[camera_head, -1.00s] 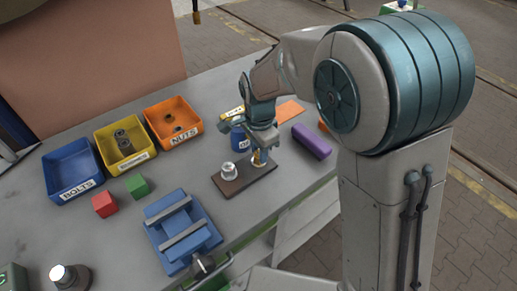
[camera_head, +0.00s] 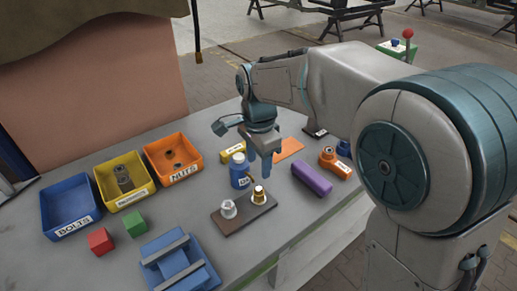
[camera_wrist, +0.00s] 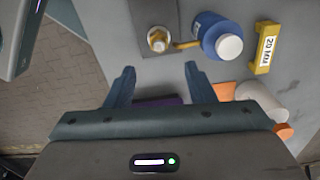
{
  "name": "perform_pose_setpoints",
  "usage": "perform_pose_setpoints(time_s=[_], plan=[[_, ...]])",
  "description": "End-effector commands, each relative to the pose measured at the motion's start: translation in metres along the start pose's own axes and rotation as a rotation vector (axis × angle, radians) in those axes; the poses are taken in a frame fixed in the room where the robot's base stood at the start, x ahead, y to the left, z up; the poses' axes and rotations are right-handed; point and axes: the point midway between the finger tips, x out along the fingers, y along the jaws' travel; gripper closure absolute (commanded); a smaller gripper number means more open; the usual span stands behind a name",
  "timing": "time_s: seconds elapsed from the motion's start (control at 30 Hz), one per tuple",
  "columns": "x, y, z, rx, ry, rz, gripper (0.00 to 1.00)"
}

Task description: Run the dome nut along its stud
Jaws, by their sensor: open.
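A dark brown board (camera_head: 243,216) lies on the bench with two fittings standing upright on it. The left one is a silver-white piece (camera_head: 228,209). The right one is a brass-coloured dome nut (camera_head: 259,196) with a pale top, upright on its stud; the stud itself is mostly hidden. In the wrist view the dome nut (camera_wrist: 158,40) shows beyond the fingertips. My gripper (camera_head: 266,165) is open and empty, above the board and apart from the nut. Its two fingers (camera_wrist: 158,80) show spread in the wrist view.
A blue bottle (camera_head: 239,172) stands close behind the nut. A purple block (camera_head: 311,180) lies to the right. Blue, yellow and orange bins (camera_head: 187,147), red and green cubes and a blue vise-like fixture (camera_head: 180,262) are to the left. An orange-topped item (camera_head: 335,162) stands farther right.

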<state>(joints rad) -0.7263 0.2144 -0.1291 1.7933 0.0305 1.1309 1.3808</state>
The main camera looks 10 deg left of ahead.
Motion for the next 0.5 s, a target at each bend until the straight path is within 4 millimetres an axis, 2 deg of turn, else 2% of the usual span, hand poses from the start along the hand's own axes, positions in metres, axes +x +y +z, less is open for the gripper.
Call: perform_pose_setpoints(time_s=[0.1, 0.2, 0.5], plan=[[-0.021, -0.001, -0.001, 0.001, 0.000, -0.004, 0.51], [-0.032, -0.001, -0.001, 0.001, 0.000, -0.003, 0.51], [-0.040, 0.000, 0.000, 0.001, 0.000, 0.000, 0.51]])
